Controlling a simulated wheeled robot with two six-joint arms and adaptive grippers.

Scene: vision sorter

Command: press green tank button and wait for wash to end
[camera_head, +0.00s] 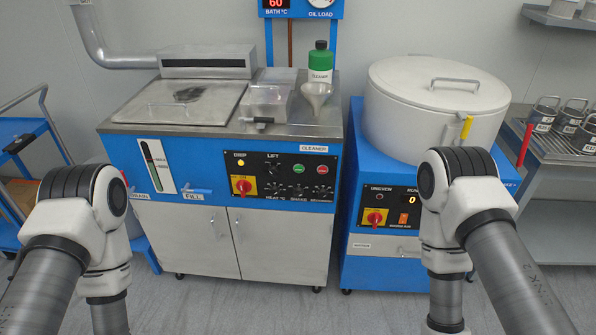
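The blue cleaner tank (190,165) stands left of centre with its metal lid (188,103) shut. Above the tank a red display (276,4) reads 60 over "BATH °C". Both my arms fold downward at the lower left and lower right, apart from the panel. Both grippers are out of view below the frame.
Right of the tank stands a blue machine with a round white lid (438,85) and its own panel. Metal cups (568,117) stand on a rack at right.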

